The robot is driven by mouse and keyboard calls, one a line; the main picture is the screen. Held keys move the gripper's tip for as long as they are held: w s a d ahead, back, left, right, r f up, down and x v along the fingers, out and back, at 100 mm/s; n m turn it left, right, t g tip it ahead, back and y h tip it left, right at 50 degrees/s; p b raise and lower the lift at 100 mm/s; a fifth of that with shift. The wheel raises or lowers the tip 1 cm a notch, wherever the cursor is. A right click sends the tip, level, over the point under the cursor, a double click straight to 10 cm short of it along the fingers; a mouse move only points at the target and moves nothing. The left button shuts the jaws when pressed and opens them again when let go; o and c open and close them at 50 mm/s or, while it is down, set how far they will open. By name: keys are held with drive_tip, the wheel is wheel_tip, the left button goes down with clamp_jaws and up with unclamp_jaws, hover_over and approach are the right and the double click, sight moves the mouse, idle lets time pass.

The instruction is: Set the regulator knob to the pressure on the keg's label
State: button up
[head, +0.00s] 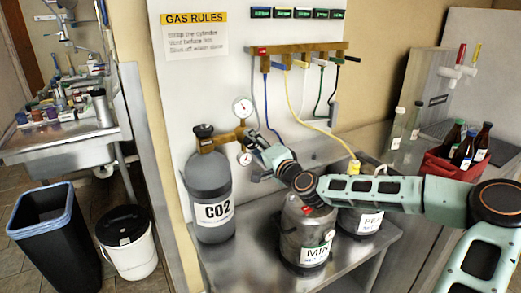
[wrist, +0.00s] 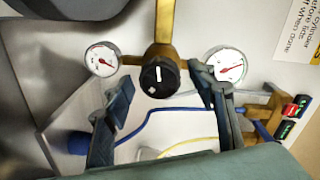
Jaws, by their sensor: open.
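The black regulator knob (wrist: 158,77) has a white pointer line, nearly upright in the wrist view. It sits on the brass regulator (wrist: 165,35) between two white gauges, one on the left (wrist: 102,59) and one on the right (wrist: 227,66). My gripper (wrist: 160,92) is open, with a finger on either side of the knob and gaps visible. In the head view my gripper (head: 260,152) is at the regulator on the CO2 cylinder (head: 208,185), hiding the knob. A grey keg (head: 307,225) bears a label starting "MIN"; its smaller print is unreadable.
A second keg (head: 358,219) stands behind my forearm. Coloured hoses hang from a brass manifold (head: 300,48), passing near the regulator. A red crate of bottles (head: 448,166) is at the right.

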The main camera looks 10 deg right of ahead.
drive_tip(key=v, duration=1.1)
drive_tip(key=shift+s, duration=0.35)
drive_tip(key=shift+d, duration=0.1)
